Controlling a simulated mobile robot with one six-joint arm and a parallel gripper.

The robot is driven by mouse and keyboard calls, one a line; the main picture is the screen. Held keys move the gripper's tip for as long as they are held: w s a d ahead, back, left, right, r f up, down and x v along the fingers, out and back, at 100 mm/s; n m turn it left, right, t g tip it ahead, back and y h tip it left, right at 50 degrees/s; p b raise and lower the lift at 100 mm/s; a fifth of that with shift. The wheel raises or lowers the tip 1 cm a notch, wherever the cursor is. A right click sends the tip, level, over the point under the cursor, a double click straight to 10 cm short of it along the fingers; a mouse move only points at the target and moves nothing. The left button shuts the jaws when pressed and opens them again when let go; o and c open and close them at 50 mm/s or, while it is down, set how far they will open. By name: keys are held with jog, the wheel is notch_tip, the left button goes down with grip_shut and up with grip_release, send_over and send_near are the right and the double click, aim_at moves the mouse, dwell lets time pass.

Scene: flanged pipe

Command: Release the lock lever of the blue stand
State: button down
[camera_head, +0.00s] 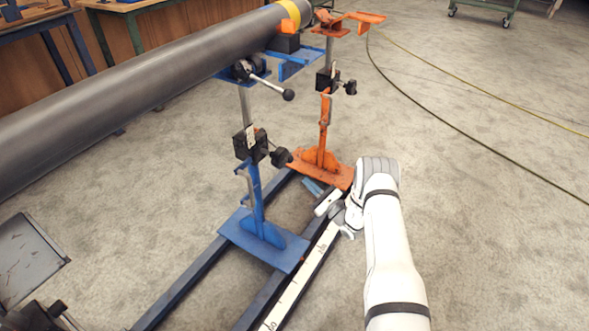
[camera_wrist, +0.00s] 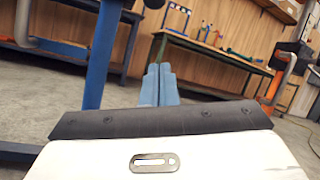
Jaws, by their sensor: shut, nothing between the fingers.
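The blue stand (camera_head: 256,195) stands upright under a dark pipe (camera_head: 140,90), its base plate (camera_head: 262,243) on dark rails. A silver lever with a black ball end (camera_head: 288,95) sticks out to the right near its top. Lower down is a black clamp block with a black knob (camera_head: 281,157). I cannot tell which of these is the lock lever. My gripper (camera_head: 309,185) is low, right of the blue post and apart from it. Its light-blue fingers (camera_wrist: 160,70) are shut and empty in the wrist view, with the blue post (camera_wrist: 100,55) left of them.
An orange stand (camera_head: 323,130) stands just behind and right of the blue one, close to my gripper. A white ruled strip (camera_head: 295,285) lies along the right rail. Cables (camera_head: 450,125) cross the floor at right. A workbench (camera_wrist: 210,50) stands at the back.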

jog(key=w+a+r+b, duration=0.2)
jog(key=w+a+r, duration=0.1)
jog(key=a+r, duration=0.3)
jog(key=shift+w+r, duration=0.2)
jog(key=shift+r, duration=0.05)
dwell(0.5)
